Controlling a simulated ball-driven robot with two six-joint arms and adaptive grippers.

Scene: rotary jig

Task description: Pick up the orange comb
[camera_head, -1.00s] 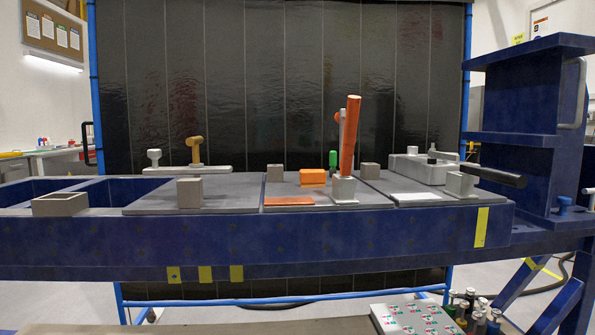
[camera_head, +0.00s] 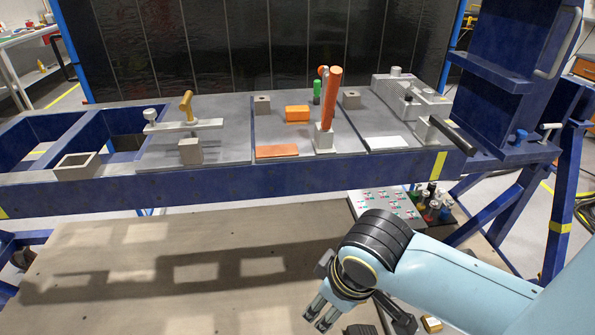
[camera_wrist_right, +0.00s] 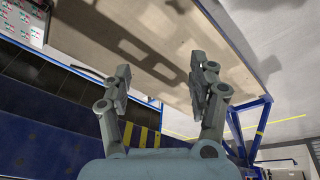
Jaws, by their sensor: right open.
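Three orange things stand on the blue rotary jig in the head view: a flat orange plate (camera_head: 277,151), a small orange block (camera_head: 297,113) and a tall, leaning orange cylinder (camera_head: 331,97) on a grey block. No comb teeth can be made out, so I cannot tell which is the comb. My right gripper (camera_head: 362,318) is low in front of the jig, well below and apart from all three. Its fingers are spread and empty, which also shows in the right wrist view (camera_wrist_right: 160,80). My left gripper is not in view.
The jig's blue front beam (camera_head: 230,178) lies between my right gripper and the orange things. A grey open box (camera_head: 77,167) and a brown-handled clamp (camera_head: 187,106) are at the left. A dark-handled clamp (camera_head: 453,135) is at the right. A bench top (camera_head: 150,240) below is mostly clear.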

